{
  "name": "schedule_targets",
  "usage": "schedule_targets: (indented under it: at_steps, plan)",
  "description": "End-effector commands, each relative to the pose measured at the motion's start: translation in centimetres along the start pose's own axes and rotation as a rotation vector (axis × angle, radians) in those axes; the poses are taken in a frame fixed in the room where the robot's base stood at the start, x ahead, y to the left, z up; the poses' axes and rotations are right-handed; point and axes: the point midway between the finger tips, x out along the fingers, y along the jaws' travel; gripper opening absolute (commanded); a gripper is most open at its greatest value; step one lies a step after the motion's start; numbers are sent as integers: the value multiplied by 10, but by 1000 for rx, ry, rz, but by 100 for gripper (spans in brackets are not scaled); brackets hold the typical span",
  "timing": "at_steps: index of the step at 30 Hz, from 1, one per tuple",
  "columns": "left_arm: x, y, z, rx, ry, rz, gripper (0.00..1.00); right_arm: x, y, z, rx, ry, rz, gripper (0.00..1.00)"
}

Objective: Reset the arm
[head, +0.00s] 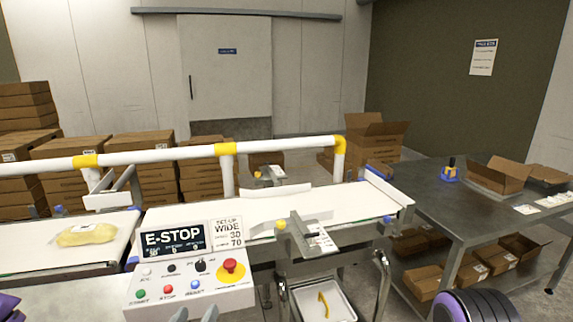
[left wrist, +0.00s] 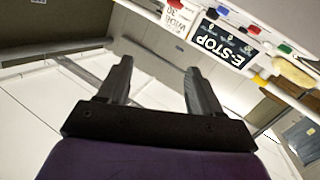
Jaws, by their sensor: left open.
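The E-STOP panel (head: 174,241) stands on top of the box, beside a red stop button (head: 230,267). In the left wrist view the E-STOP panel (left wrist: 224,43) appears turned over, beyond the fingers. My right gripper is not in view; a purple and black part of my arm shows at the lower right.
A yellowish pack (head: 86,235) lies on the left belt (head: 110,222). The middle belt (head: 345,203) looks clear behind the box. A white and yellow rail (head: 170,154) runs behind the belts. A grey table (head: 425,207) stands at the right, with an open carton (head: 497,178). A tray (head: 343,296) sits below.

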Motion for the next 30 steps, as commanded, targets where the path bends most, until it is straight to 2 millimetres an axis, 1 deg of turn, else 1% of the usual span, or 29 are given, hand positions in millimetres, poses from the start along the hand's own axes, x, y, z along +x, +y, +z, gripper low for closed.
schedule_targets:
  at_steps: [2,3,5,6,8,9,11,12,14,15,17,18,20,21,24,25,27,30]
  plan:
    - [0,-9,16,-61,-54,-29,65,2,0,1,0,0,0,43]
    - [-2,-16,30,-97,-95,-52,65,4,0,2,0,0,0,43]
    - [-5,-26,53,-146,-155,-91,65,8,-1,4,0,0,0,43]
    - [-8,-34,68,-173,-195,-118,65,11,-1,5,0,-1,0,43]
    - [-14,-45,93,-215,-255,-165,65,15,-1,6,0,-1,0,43]
    - [-20,-54,112,-239,-299,-201,65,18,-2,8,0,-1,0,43]
    - [-31,-69,143,-276,-369,-265,65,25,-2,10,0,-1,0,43]
    - [-41,-81,167,-298,-420,-315,65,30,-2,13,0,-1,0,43]
    - [-62,-101,207,-326,-504,-404,65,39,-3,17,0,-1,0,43]
    - [-79,-116,236,-338,-563,-470,65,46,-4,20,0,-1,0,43]
    - [-109,-138,277,-342,-648,-575,65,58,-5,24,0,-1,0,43]
    - [-130,-152,302,-330,-701,-638,65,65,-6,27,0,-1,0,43]
    - [-161,-171,332,-292,-774,-713,65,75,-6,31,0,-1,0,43]
    - [-180,-180,350,-255,-818,-746,65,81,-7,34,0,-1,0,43]
    - [-216,-194,379,-177,-905,-777,65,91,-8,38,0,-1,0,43]
    - [-223,-195,384,-165,-924,-778,65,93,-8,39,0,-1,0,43]
    - [-234,-195,391,-152,-951,-780,65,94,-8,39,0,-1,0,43]
    - [-238,-194,392,-152,-960,-783,65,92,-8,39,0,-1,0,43]
